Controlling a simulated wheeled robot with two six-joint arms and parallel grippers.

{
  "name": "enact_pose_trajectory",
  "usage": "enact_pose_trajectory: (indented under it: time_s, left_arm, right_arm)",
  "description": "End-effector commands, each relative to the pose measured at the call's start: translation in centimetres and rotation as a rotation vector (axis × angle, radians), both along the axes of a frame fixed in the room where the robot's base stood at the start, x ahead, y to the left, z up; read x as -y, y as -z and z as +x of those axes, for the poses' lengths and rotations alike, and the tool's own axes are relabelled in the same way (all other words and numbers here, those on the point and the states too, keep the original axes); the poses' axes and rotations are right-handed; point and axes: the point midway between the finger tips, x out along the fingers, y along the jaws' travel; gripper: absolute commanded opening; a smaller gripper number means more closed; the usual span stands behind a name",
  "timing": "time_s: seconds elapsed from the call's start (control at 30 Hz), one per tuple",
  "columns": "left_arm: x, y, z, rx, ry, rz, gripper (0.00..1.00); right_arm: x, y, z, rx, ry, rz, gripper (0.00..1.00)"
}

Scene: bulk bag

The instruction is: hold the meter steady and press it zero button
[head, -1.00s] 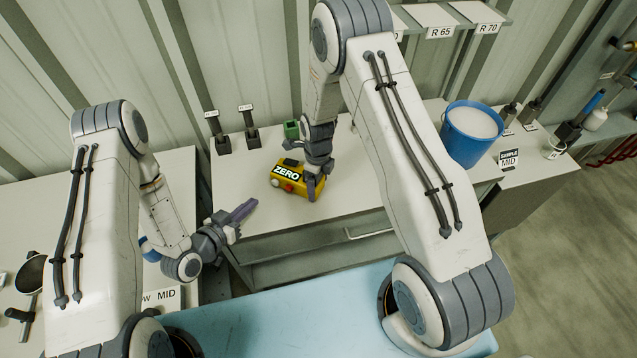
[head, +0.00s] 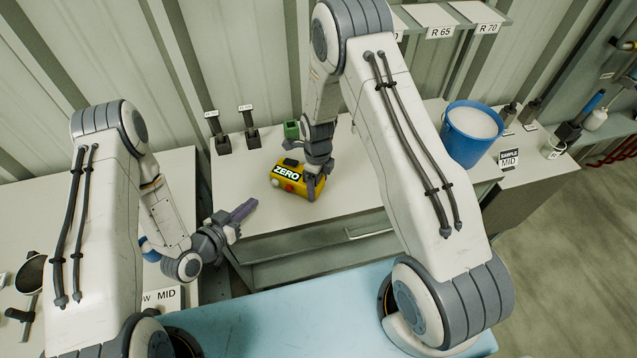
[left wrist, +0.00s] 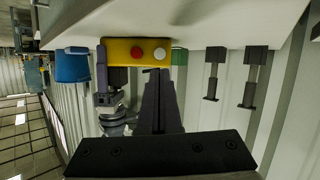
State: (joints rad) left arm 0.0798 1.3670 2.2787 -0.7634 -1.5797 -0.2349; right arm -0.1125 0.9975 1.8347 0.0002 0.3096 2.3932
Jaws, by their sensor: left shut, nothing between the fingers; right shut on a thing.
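The yellow meter (head: 308,192) lies on the white bench, with a ZERO label on top and a red button (head: 289,187) and a pale button (head: 276,183) on its front side. My right gripper (head: 313,181) is shut on the meter at its right end. My left gripper (head: 243,209) is shut and empty, in front of and to the left of the meter, apart from it. In the left wrist view the meter (left wrist: 117,52) appears inverted, with the red button (left wrist: 137,53) and the white button (left wrist: 159,54) showing beyond my shut left fingers (left wrist: 158,85).
A green block (head: 291,130) stands behind the meter. Two dark holders with tags, one of them (head: 252,137), stand at the back left. The bench left of the meter is clear.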

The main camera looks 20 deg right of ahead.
Motion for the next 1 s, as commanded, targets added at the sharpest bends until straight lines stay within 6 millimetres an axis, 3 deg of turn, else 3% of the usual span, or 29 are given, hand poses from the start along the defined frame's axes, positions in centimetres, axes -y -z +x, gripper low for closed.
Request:
enact_pose_trajectory:
  time_s: [0.27, 0.7, 1.0]
  left_arm:
    - [0.4, 0.5, 0.0, 0.042, 0.022, 0.109, 0.00]
    - [0.6, 3.0, -1.4, 0.329, 0.281, 0.992, 0.00]
    - [-0.2, 3.1, -2.1, 0.386, 0.384, 1.235, 0.00]
  right_arm:
    - [0.0, -0.1, 0.1, 0.001, 0.000, 0.000, 0.01]
    - [0.0, -0.1, 0.1, 0.001, 0.000, 0.000, 0.01]
    - [0.0, -0.1, 0.1, 0.002, 0.000, 0.001, 0.01]
